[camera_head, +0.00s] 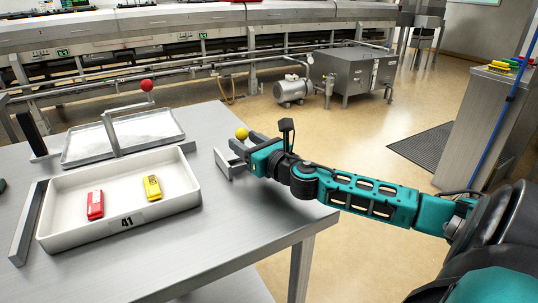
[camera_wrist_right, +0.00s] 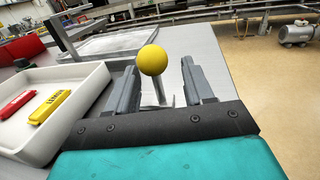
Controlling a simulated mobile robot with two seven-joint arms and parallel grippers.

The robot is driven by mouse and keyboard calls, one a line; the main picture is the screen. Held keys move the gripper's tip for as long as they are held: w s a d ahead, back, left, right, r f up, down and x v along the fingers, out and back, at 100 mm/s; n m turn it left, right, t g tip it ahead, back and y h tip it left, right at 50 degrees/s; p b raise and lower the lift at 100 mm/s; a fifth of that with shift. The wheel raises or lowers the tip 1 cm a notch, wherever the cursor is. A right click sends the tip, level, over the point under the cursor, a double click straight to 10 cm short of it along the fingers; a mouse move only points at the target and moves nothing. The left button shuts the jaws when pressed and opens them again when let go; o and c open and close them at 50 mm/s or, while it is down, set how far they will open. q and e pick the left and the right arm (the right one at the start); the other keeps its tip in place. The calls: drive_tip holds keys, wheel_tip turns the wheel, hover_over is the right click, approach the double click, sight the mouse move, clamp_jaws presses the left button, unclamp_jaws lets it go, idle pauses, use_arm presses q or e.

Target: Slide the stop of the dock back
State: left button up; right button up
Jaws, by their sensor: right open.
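A yellow ball knob (camera_head: 241,133) tops a thin metal stem near the table's right edge. It also shows in the wrist view (camera_wrist_right: 152,60), with its stem between the fingers. My right gripper (camera_wrist_right: 160,85) is open, one finger on each side of the stem with visible gaps. In the head view my right gripper (camera_head: 232,154) reaches in from the right at the knob. A pale metal plate (camera_head: 222,164) stands below the knob; I cannot tell whether it is the stop. A white tray (camera_head: 120,222) labelled 41 holds a red piece (camera_head: 95,205) and a yellow piece (camera_head: 152,187). My left gripper is not in view.
A shallow metal tray (camera_head: 80,147) lies behind the white one. A bar with a red ball (camera_head: 147,85) rises over it. A metal rail (camera_head: 28,222) stands left of the white tray. The table (camera_head: 240,225) is clear in front of my right gripper.

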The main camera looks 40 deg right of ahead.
drive_tip(key=s, duration=1.1)
drive_tip(key=shift+s+a+r, duration=0.15)
drive_tip(key=shift+a, duration=0.05)
drive_tip(key=shift+s, duration=0.1)
idle(0.3)
